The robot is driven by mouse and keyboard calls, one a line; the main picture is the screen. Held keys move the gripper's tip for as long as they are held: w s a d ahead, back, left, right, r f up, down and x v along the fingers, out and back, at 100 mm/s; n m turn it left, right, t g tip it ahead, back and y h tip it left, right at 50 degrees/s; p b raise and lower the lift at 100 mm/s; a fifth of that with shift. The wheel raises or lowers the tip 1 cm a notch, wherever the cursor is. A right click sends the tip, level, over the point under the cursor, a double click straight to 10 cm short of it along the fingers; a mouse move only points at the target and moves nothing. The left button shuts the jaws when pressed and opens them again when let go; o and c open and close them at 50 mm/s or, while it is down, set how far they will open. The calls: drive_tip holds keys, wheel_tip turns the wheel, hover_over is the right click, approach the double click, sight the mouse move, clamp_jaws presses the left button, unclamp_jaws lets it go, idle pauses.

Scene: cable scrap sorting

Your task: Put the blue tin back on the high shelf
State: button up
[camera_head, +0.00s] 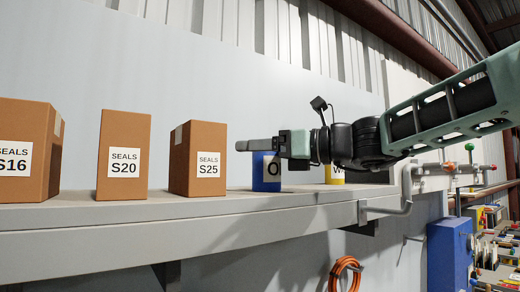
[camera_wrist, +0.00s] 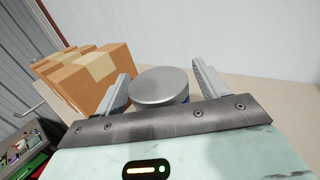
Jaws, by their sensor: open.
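The blue tin (camera_head: 266,174) stands upright on the high shelf (camera_head: 150,215), to the right of the box marked S25. Its upper part is hidden behind my gripper (camera_head: 262,145) in the head view. In the wrist view the tin's round grey metal lid (camera_wrist: 160,86) shows between the two fingers of my gripper (camera_wrist: 163,88). The fingers are spread apart, one on each side of the lid, with a gap on the right side. On the left the finger is close to the lid, and I cannot tell whether it touches.
Cardboard boxes marked S16 (camera_head: 25,150), S20 (camera_head: 123,155) and S25 (camera_head: 198,160) stand left of the tin. A yellow tin (camera_head: 335,175) stands to the right, partly behind my arm. An orange cable coil (camera_head: 343,272) hangs below the shelf.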

drive_tip(key=b+v, duration=0.4)
drive_tip(key=v, duration=0.8)
drive_tip(key=shift+f, duration=0.1)
